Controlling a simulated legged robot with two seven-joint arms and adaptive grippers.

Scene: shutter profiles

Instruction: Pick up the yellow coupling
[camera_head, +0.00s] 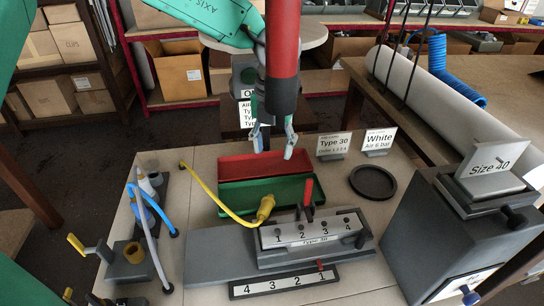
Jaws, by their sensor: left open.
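The yellow coupling (266,207) is at the end of a yellow hose (207,187). It sits at the back left edge of the grey block numbered 1 to 4 (305,235), in front of the green tray (235,208). My left gripper (273,147) points down above the red back part of the tray, behind and above the coupling. Its two light fingers are apart with nothing visible between them. The coupling is clear of the fingers. My right gripper does not show.
Blue and white hoses (150,205) stand at left. A black ring (373,182), two sign cards (333,145) and a grey Size 40 fixture (450,220) are at right.

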